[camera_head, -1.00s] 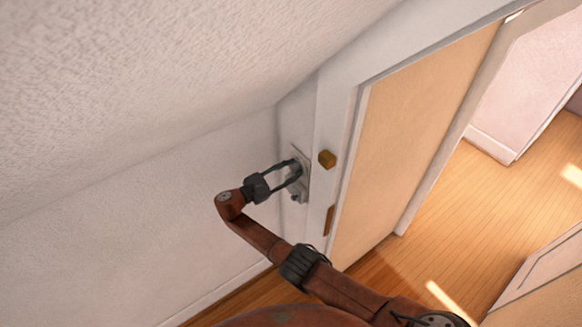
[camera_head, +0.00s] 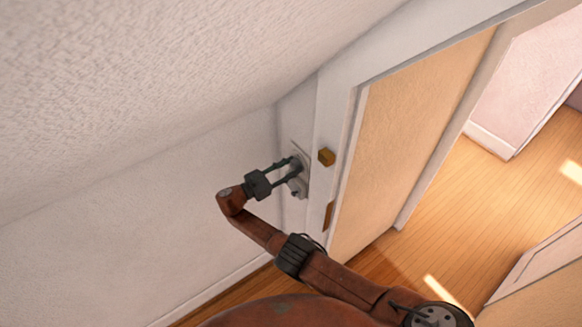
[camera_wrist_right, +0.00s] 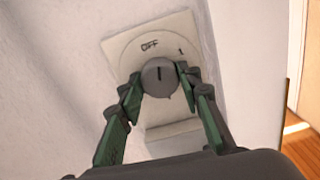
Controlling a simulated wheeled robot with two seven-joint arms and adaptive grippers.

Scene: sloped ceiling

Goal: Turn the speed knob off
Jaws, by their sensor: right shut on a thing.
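The speed knob (camera_wrist_right: 159,78) is a round grey dial with a dark line on its face, on a pale wall plate (camera_wrist_right: 122,48). The plate is marked "OFF" above the knob and "1" to the upper right. In the right wrist view, the knob's line stands roughly upright below "OFF". My right gripper (camera_wrist_right: 160,88) is shut on the knob, one finger on each side. In the head view, my right gripper (camera_head: 290,166) reaches the plate (camera_head: 302,155) on the narrow wall beside the door frame. My left gripper is not in view.
A door frame with a cream door (camera_head: 405,130) stands just right of the plate. A small brown block (camera_head: 326,157) sits on the frame. A sloped ceiling (camera_head: 150,90) hangs over the left. Wooden floor (camera_head: 480,220) is clear at right.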

